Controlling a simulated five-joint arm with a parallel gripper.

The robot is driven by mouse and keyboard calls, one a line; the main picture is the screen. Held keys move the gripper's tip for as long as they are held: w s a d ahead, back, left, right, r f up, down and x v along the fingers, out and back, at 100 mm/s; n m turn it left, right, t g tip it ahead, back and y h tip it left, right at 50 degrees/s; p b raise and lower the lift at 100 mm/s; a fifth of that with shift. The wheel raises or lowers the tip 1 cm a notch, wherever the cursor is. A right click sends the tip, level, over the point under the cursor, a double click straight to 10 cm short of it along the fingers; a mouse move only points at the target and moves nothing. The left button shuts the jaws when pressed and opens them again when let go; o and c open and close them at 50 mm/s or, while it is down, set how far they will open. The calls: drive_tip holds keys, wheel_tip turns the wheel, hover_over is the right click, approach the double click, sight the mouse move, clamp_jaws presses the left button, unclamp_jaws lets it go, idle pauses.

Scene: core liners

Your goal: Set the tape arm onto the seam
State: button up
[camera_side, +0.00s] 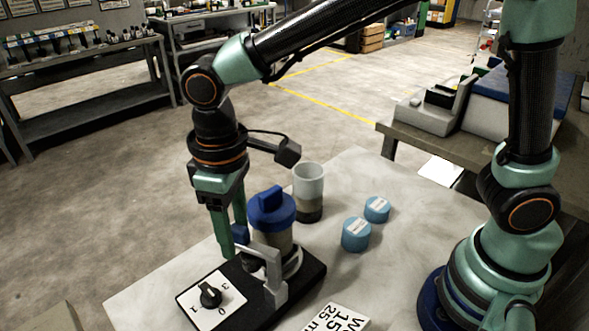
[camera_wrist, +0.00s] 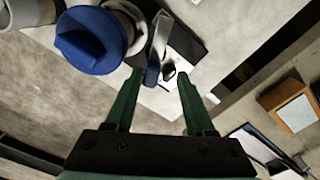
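The liner (camera_side: 271,240) stands upright under a blue cap (camera_side: 270,207) on a black base (camera_side: 302,284). The blue cap also shows in the wrist view (camera_wrist: 90,40). A grey bracket-like arm (camera_side: 272,268), which looks like the tape arm, stands in front of the liner; it also shows in the wrist view (camera_wrist: 154,55). A small blue piece (camera_side: 240,234) sits beside the liner, close to my fingers. I cannot make out the seam. My gripper (camera_side: 232,243) points down left of the liner. In the wrist view its fingers (camera_wrist: 160,75) are apart with nothing clearly held.
A dial plate with a black knob (camera_side: 210,295) is on the base's front left. A clear cup with dark contents (camera_side: 309,190) and two blue caps (camera_side: 356,234) (camera_side: 377,209) stand behind and right. A printed card (camera_side: 338,319) lies in front. The bench's right middle (camera_side: 420,225) is clear.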

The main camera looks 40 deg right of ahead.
wheel_tip(320, 180, up, 12)
drive_tip(key=s+a+r+n, duration=0.1)
drive_tip(key=s+a+n, duration=0.1)
drive_tip(key=n, duration=0.3)
drive_tip(key=d+f+m+t, duration=0.2)
drive_tip(key=d+m, duration=0.3)
drive_tip(key=d, duration=0.8)
drive_tip(key=d+f+m+t, duration=0.3)
drive_tip(key=d+m, duration=0.3)
drive_tip(key=d, duration=0.8)
drive_tip(key=shift+s+f+m+t, duration=0.15)
drive_tip(key=shift+s+m+t, duration=0.05)
drive_tip(key=shift+m+t, duration=0.1)
drive_tip(key=a+r+n+g, duration=0.25)
drive_tip(key=a+n, duration=0.35)
drive_tip(key=a, duration=0.7)
drive_tip(key=a+r+n+g, duration=0.25)
drive_tip(key=a+n, duration=0.35)
drive_tip(key=a, duration=0.8)
wheel_tip(320, 180, down, 12)
drive_tip(key=shift+w+g, duration=0.2)
drive_tip(key=shift+g, duration=0.1)
